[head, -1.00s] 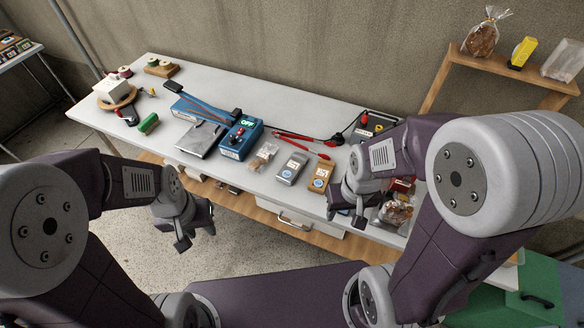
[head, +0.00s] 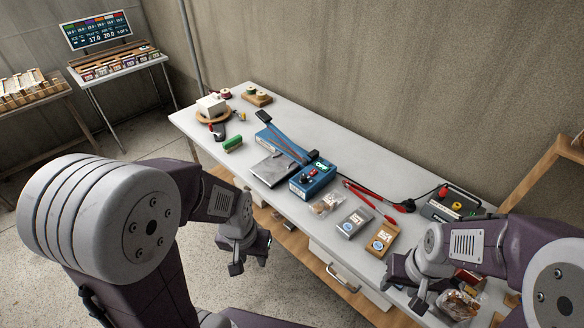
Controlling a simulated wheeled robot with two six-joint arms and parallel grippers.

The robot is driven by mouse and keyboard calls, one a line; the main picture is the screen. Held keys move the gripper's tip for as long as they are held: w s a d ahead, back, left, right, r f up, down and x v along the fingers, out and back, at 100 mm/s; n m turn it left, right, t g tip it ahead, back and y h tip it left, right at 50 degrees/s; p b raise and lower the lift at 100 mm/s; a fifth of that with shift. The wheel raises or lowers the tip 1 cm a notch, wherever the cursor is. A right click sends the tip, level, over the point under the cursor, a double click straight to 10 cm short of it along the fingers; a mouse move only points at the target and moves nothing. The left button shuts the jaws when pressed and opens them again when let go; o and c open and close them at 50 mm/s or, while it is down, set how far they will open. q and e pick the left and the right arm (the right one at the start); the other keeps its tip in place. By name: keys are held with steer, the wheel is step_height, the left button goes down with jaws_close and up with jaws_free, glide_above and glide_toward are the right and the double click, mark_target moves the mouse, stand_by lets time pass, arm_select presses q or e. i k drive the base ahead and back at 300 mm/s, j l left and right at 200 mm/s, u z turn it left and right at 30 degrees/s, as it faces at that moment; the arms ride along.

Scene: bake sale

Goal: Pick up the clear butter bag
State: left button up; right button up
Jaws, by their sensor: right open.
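A small clear bag (head: 326,203) with pale brown contents lies on the white table, right of the blue sealer (head: 312,180). Another clear bag (head: 458,304) with brown contents sits at the table's right end, partly cut off by my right arm. I cannot tell from the picture which bag holds butter. My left gripper (head: 250,264) is open and empty, in front of the table's near edge and apart from both bags. My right gripper (head: 404,288) is open, close to the bag at the right end; contact is unclear.
A grey packet (head: 356,221) and a brown packet (head: 382,240) lie right of the small bag. A red-handled tool (head: 370,195) lies behind them. A green roll (head: 233,144) and a white block (head: 212,105) are at the far left. The table's back strip is mostly clear.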

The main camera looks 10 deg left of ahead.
mark_target(330, 202)
steer(key=i+j+z, duration=0.2)
steer(key=z, duration=0.25)
steer(key=i+j+z, duration=0.15)
steer(key=j+z, duration=0.25)
steer(key=i+j+z, duration=0.1)
steer(key=j+z, duration=1.2)
steer(key=j, duration=0.15)
